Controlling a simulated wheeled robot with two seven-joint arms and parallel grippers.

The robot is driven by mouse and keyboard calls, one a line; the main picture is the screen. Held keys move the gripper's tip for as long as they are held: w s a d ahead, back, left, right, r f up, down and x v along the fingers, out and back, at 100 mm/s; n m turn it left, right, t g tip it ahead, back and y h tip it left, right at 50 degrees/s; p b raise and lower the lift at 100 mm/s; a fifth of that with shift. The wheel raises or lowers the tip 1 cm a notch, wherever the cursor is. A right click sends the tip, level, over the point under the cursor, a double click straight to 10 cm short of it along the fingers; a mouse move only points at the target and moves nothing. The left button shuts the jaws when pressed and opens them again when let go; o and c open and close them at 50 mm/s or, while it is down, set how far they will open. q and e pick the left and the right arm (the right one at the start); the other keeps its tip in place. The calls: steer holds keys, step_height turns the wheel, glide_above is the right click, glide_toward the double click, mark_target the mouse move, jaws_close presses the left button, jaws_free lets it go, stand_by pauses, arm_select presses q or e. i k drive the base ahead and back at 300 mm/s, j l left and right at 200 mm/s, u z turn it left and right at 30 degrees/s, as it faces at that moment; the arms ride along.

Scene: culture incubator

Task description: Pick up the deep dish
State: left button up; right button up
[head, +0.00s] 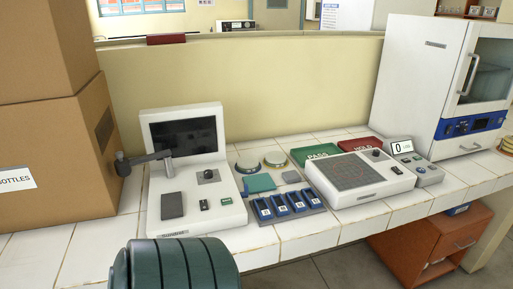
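Two small round dishes stand side by side on the tiled bench behind the blue blocks. The left dish (246,163) looks grey-white, and the right dish (275,159) has a yellowish rim. They are too small to tell which is the deep dish. Neither of my grippers shows in the head view, and nothing is seen touching the dishes.
A white instrument with a dark screen (185,135) stands left of the dishes. Numbered blue blocks (285,206), a teal item (260,183), a grid-topped device (358,178), green PASS tray (315,153) and red HOLD tray (361,147) surround them. Cardboard boxes (65,165) fill the left; a white incubator (425,80) stands right.

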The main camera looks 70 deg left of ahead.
mark_target(276, 166)
steer(key=u, duration=2)
steer(key=i+l+z, duration=0.15)
steer(key=z, duration=0.3)
steer(key=i+l+z, duration=0.25)
steer(key=z, duration=0.15)
